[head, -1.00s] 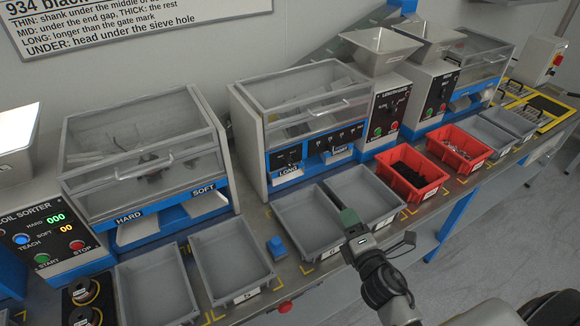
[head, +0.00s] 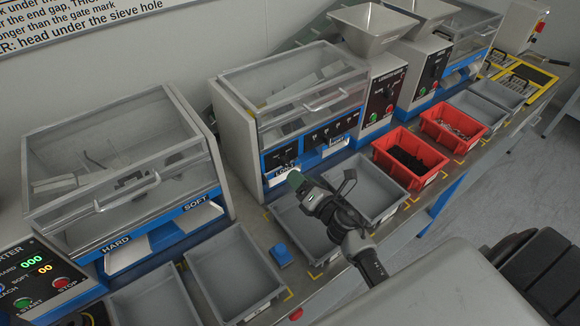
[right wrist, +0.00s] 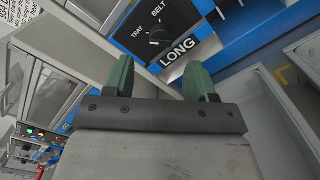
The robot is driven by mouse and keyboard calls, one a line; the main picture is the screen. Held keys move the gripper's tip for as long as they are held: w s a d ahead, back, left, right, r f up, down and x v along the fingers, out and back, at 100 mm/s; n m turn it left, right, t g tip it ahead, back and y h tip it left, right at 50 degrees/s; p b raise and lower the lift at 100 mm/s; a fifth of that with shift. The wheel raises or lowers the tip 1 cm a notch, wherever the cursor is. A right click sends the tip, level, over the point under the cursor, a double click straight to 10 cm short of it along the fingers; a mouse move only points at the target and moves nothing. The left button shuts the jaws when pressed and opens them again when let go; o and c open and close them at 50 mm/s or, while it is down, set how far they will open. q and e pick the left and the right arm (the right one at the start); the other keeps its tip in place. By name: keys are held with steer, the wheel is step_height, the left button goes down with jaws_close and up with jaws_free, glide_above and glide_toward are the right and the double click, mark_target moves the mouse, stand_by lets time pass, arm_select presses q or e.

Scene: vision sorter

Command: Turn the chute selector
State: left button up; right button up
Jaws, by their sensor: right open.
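The chute selector is a black knob (right wrist: 158,36) on a dark plate marked TRAY and BELT, above the LONG label (right wrist: 178,51) in the right wrist view. In the head view its panel (head: 282,157) sits low on the front of the middle machine. My right gripper (right wrist: 158,75) is open, with its two green fingers spread and nothing between them. In the head view its fingertips (head: 296,179) are just in front of the LONG chute, below the panel. The knob appears ahead of the fingers, apart from them. My left gripper is not in view.
Grey trays (head: 369,190) stand below and right of my right gripper. Another grey tray (head: 230,270) and a blue block (head: 281,255) are to the left. The clear lid (head: 300,85) of the middle machine is above.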

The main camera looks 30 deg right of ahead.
mark_target(286, 163)
steer(key=w, duration=0.4)
steer(key=shift+a+f, duration=0.1)
steer(key=shift+a, duration=0.15)
steer(key=shift+w, duration=0.4)
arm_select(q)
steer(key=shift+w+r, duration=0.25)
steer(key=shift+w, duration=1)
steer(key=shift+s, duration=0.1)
arm_select(e)
steer(key=shift+c, duration=1.4)
steer(key=c, duration=0.6)
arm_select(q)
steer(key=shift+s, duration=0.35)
arm_select(e)
steer(key=shift+c, duration=0.2)
